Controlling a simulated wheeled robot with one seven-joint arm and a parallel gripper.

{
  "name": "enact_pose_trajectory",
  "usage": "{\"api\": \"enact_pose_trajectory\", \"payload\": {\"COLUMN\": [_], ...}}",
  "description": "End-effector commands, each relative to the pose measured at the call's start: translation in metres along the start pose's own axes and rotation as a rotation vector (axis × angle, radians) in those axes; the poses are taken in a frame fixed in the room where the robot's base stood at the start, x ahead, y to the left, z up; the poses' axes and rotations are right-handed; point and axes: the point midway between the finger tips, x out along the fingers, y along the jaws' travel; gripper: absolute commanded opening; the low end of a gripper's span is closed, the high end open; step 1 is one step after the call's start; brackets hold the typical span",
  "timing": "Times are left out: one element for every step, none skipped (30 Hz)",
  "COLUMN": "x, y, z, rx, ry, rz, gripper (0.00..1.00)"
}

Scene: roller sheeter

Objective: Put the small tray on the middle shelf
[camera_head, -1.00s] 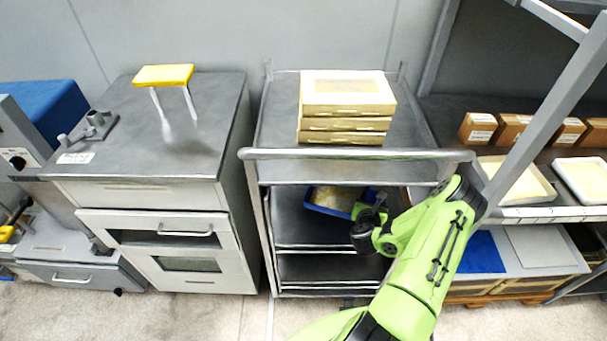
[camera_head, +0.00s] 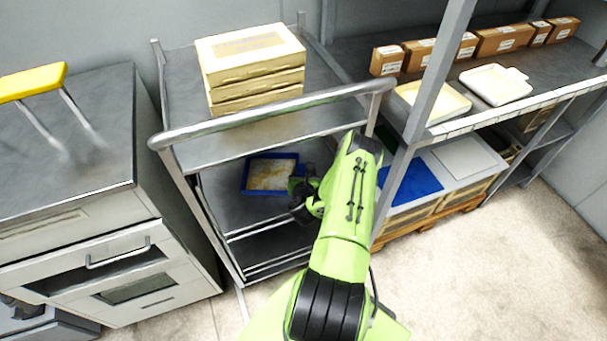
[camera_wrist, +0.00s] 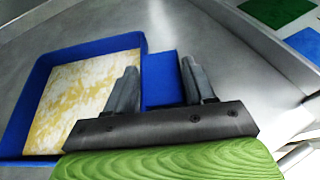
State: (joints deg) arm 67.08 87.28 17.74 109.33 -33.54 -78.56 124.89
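The small blue tray (camera_head: 246,178) with a yellowish-white sheet inside sits on the middle shelf (camera_head: 222,206) of the grey cart, under the top shelf. In the wrist view the tray (camera_wrist: 27,95) lies at left, and its blue end tab (camera_wrist: 160,82) shows between my fingers. My gripper (camera_head: 298,186) is at the right end of the tray. The two fingers stand apart in the wrist view (camera_wrist: 160,78), with narrow gaps beside the tab, so it looks open. I cannot tell how far the fingertips are above the shelf.
Stacked cream boxes (camera_head: 250,65) stand on the cart's top shelf, behind its front handle bar (camera_head: 270,113). A grey cabinet (camera_head: 75,150) is close at left. A rack post (camera_head: 432,85) and shelf with white trays (camera_head: 495,84) and brown boxes stand at right. Floor at lower right is clear.

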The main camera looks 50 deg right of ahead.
Motion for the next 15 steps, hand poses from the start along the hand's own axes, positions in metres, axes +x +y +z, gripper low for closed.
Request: {"api": "enact_pose_trajectory", "payload": {"x": [-0.0003,-0.0003,-0.0003,-0.0004,-0.0004,-0.0004,-0.0004,-0.0004,-0.0004,-0.0004,-0.0004,-0.0006,-0.0011,-0.0021,-0.0044], "y": [0.0000,0.0000,0.0000,0.0001,0.0000,0.0001,0.0001,0.0001,0.0001,0.0001,0.0001,0.0002,0.0006,0.0011,0.0023], "z": [0.0002,0.0002,0.0003,0.0003,0.0003,0.0004,0.0004,0.0004,0.0004,0.0005,0.0005,0.0004,0.0002,-0.0002,-0.0011], "rx": [0.000,0.000,0.000,0.000,0.000,0.000,0.000,0.000,0.000,0.000,0.000,0.000,0.000,-0.001,-0.004], "ry": [0.001,0.001,0.001,0.001,0.001,0.001,0.001,0.001,0.001,0.000,0.000,0.001,0.001,0.001,0.002], "rz": [0.000,0.000,0.000,0.000,0.000,0.000,0.000,0.000,0.000,0.000,0.000,0.000,0.001,0.003,0.006], "gripper": [0.61,0.65,0.71,0.76,0.78,0.78,0.78,0.78,0.78,0.78,0.78,0.78,0.78,0.78,0.78]}}
